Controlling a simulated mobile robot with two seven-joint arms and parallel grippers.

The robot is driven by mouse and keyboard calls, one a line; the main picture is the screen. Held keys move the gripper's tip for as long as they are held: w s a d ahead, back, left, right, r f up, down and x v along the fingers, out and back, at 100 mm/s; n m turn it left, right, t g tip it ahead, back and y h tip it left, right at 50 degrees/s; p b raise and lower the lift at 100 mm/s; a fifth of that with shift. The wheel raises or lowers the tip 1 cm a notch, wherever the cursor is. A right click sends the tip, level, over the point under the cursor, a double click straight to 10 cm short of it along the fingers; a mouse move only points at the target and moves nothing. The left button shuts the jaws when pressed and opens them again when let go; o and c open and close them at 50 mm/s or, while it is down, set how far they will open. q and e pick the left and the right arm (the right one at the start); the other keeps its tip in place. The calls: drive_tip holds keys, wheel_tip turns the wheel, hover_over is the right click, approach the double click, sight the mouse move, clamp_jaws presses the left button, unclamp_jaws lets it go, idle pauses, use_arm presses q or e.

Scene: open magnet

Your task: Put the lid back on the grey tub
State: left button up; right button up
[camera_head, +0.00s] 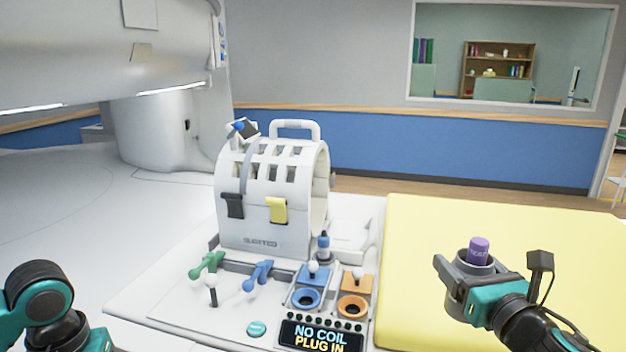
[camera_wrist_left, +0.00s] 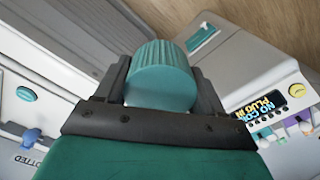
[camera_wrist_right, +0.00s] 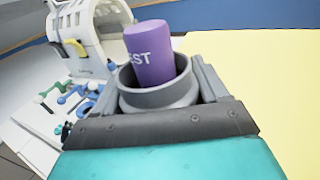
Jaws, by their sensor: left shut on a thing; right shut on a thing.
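The grey tub (camera_head: 460,292) is upright and open at the top, with a purple cylinder (camera_head: 478,250) marked "TEST" standing out of its mouth. My right gripper (camera_head: 458,286) is shut around the tub, over the front of the yellow pad. In the right wrist view the tub (camera_wrist_right: 160,95) sits between the fingers and the purple cylinder (camera_wrist_right: 152,55) leans slightly inside it. My left gripper (camera_wrist_left: 163,88) is shut on a ribbed teal lid (camera_wrist_left: 162,70), seen in the left wrist view. In the head view only part of my left arm shows, and the lid is out of sight.
A white slotted coil (camera_head: 265,225) with a handle stands on the white table, behind a panel of coloured plugs, sockets and a "NO COIL PLUG IN" display (camera_head: 315,338). The yellow pad (camera_head: 420,245) is bare. The large white scanner (camera_head: 100,50) fills the left.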

drive_tip(key=shift+r, duration=0.1)
drive_tip(key=shift+s+a+f, duration=0.15)
drive_tip(key=shift+s+f, duration=0.05)
drive_tip(key=shift+f, duration=0.05)
drive_tip(key=shift+h, duration=0.4)
drive_tip(key=s+a+f, duration=0.2)
drive_tip(key=s+f, duration=0.1)
drive_tip(key=s+a+f, duration=0.1)
drive_tip(key=shift+s+a+f, duration=0.25)
drive_tip(key=shift+s, duration=0.15)
drive_tip(key=m+h, duration=0.2)
approach(451, 312)
drive_tip(key=w+a, duration=0.1)
drive_tip(key=a, duration=0.2)
use_arm(q)
drive_tip(key=w+d+r+m, duration=0.2)
drive_tip(key=d, duration=0.4)
drive_tip(key=w+d+r+m, duration=0.1)
drive_tip(key=d+r, duration=0.1)
drive_tip(key=d, duration=0.4)
drive_tip(key=shift+w+d+r+m, duration=0.15)
drive_tip(key=shift+w+m, duration=0.2)
drive_tip(key=shift+m, duration=0.05)
use_arm(e)
drive_tip(key=shift+a+f, duration=0.2)
drive_tip(key=shift+f, duration=0.05)
drive_tip(key=shift+w+a+n+y, duration=0.1)
drive_tip(key=shift+n+y, duration=0.2)
